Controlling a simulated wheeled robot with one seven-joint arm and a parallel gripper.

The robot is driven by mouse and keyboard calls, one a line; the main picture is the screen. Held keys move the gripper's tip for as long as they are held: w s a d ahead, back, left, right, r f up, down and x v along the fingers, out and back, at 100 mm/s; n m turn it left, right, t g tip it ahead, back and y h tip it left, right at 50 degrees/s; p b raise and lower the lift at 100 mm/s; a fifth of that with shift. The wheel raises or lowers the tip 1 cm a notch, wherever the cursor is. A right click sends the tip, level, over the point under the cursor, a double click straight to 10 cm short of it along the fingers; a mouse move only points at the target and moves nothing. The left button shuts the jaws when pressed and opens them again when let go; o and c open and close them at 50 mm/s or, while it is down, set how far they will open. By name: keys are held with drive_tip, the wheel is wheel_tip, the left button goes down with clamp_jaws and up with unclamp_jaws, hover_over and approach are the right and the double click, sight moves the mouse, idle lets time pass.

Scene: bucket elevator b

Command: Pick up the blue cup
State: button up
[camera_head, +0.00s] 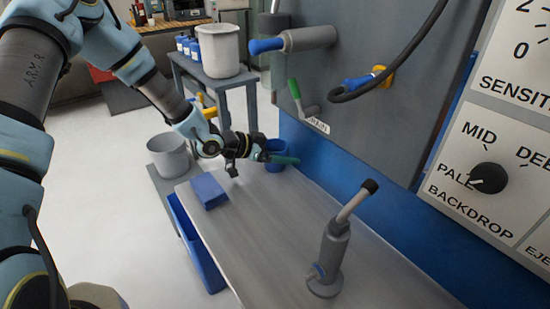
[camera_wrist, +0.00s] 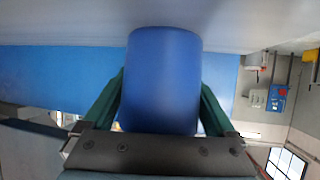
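The blue cup (camera_head: 277,146) stands on the grey worktop against the blue lower wall of the machine, partly hidden by my gripper. In the wrist view the blue cup (camera_wrist: 162,80) fills the middle, between the two green fingers. My gripper (camera_head: 283,160) reaches level across the worktop to the cup, with one green finger in front of it. In the wrist view my gripper (camera_wrist: 162,88) is open around the cup, a finger close along each side. A narrow gap shows near the finger bases; contact at the tips cannot be told.
A blue block (camera_head: 208,191) lies on the worktop (camera_head: 265,235) left of my gripper. A grey cylinder with a tilted, black-tipped lever (camera_head: 335,250) stands nearer. A grey bucket (camera_head: 168,157) is left of the worktop; a white bucket (camera_head: 219,50) sits on a table behind. A green-handled lever (camera_head: 296,92) overhangs the worktop.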

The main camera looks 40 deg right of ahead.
drive_tip(key=c, duration=1)
drive_tip(key=shift+c, duration=0.2)
